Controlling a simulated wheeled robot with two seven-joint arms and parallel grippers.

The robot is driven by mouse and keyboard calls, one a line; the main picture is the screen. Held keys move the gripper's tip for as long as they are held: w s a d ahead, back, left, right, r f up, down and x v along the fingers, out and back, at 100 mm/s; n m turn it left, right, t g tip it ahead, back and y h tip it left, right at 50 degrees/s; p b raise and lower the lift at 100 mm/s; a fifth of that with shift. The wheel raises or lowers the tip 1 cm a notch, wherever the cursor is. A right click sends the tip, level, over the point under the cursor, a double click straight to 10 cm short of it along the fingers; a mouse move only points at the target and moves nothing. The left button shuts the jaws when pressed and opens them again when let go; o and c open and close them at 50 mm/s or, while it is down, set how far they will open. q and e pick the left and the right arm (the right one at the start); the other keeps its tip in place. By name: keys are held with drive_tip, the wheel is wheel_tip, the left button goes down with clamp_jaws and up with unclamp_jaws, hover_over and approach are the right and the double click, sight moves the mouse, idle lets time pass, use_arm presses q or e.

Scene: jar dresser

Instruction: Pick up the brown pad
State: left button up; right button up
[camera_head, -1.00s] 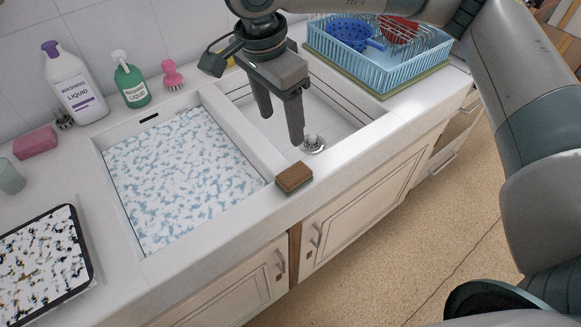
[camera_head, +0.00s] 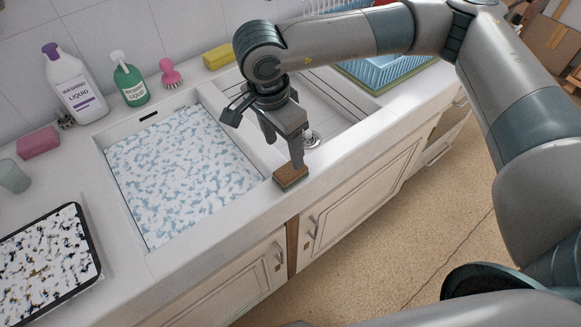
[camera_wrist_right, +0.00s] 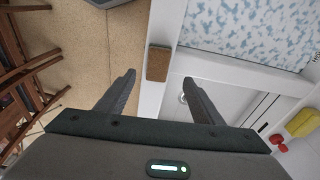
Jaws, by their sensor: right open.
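The brown pad (camera_head: 290,174) lies on the counter's front edge, by the divider between the two sink basins. It has a brown top and a darker green underside. In the right wrist view the brown pad (camera_wrist_right: 158,63) lies ahead of the fingertips, between their lines. My right gripper (camera_head: 284,150) is above and just behind the pad in the head view, with one finger overlapping its far side. In the right wrist view my right gripper (camera_wrist_right: 158,78) is open with nothing between its fingers. I cannot tell whether a finger touches the pad. My left gripper is not in view.
A yellow sponge (camera_head: 218,56), a pink brush (camera_head: 171,75) and soap bottles (camera_head: 130,82) stand behind. A blue dish rack (camera_head: 385,70) is partly hidden by my arm.

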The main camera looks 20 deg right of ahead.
sight(290, 170)
wheel_tip(290, 170, down, 2)
drive_tip(key=shift+d+f+p, duration=0.15)
drive_tip(key=shift+p, duration=0.25)
drive_tip(key=shift+d+f, duration=0.1)
drive_tip(key=shift+f, duration=0.5)
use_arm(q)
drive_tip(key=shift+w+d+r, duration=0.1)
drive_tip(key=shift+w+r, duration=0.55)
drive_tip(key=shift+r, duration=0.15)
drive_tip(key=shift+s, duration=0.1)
use_arm(e)
drive_tip(key=shift+d+f+p, duration=0.15)
drive_tip(key=shift+f+p, duration=0.35)
drive_tip(key=shift+p, duration=0.35)
drive_tip(key=f, duration=0.1)
drive_tip(key=f+p, duration=0.1)
drive_tip(key=shift+d+f+p, duration=0.25)
drive_tip(key=shift+f+p, duration=0.1)
drive_tip(key=shift+f, duration=0.7)
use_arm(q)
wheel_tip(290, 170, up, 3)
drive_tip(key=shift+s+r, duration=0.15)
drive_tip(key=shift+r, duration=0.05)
